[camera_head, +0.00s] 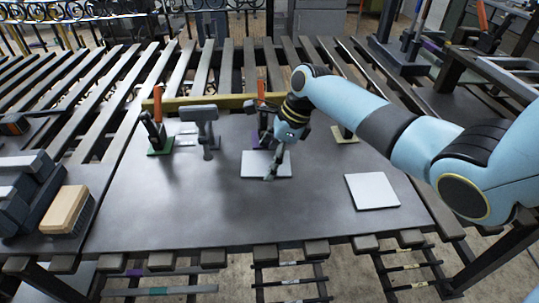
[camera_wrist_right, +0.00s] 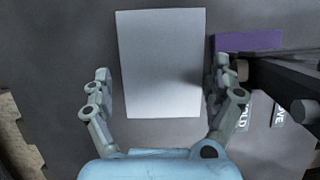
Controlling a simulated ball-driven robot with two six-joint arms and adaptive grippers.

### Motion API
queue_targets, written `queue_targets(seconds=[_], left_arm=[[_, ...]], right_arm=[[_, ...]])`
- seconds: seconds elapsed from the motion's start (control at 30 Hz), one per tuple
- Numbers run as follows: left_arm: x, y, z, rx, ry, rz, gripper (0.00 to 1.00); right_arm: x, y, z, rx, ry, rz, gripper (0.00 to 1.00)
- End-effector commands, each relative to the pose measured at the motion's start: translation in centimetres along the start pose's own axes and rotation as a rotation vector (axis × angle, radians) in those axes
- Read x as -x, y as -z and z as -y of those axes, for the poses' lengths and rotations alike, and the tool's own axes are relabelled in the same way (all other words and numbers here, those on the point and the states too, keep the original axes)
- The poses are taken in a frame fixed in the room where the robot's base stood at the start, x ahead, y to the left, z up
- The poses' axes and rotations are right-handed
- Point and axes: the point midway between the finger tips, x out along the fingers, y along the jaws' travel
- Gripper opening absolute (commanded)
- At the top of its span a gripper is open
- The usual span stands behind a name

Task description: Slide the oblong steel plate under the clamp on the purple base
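The oblong steel plate (camera_head: 252,168) lies flat on the dark table under my right gripper (camera_head: 273,168). In the right wrist view the pale plate (camera_wrist_right: 160,50) lies between the spread fingers of the right gripper (camera_wrist_right: 161,88), with a narrow gap visible on each side. The clamp with an orange handle (camera_head: 262,90) on the purple base (camera_head: 256,139) stands just behind the plate, partly hidden by my gripper and wrist. In the right wrist view the purple base (camera_wrist_right: 248,41) is right of the plate, apart from it, with dark clamp parts (camera_wrist_right: 285,82). My left gripper is out of view.
A square pale plate (camera_head: 372,191) lies right of my gripper. A clamp on a green base (camera_head: 160,147) and a grey stand (camera_head: 200,116) are at the left. A cream base (camera_head: 345,134) is behind my arm.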

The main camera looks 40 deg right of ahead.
Motion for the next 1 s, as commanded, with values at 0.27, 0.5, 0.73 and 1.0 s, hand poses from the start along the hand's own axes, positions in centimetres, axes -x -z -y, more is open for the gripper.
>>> queue_targets(seconds=[0.27,0.5,0.73,1.0], left_arm=[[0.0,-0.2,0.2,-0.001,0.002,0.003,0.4],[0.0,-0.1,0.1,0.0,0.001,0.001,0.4],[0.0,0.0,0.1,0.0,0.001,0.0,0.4],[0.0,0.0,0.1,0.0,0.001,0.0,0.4]], right_arm=[[0.2,-0.1,0.3,0.002,0.007,0.0,1.0],[2.8,0.1,0.3,0.003,0.008,-0.002,1.0],[5.0,5.1,0.2,0.0,0.003,-0.008,1.0],[7.0,9.7,0.2,0.0,0.002,-0.004,1.0]])
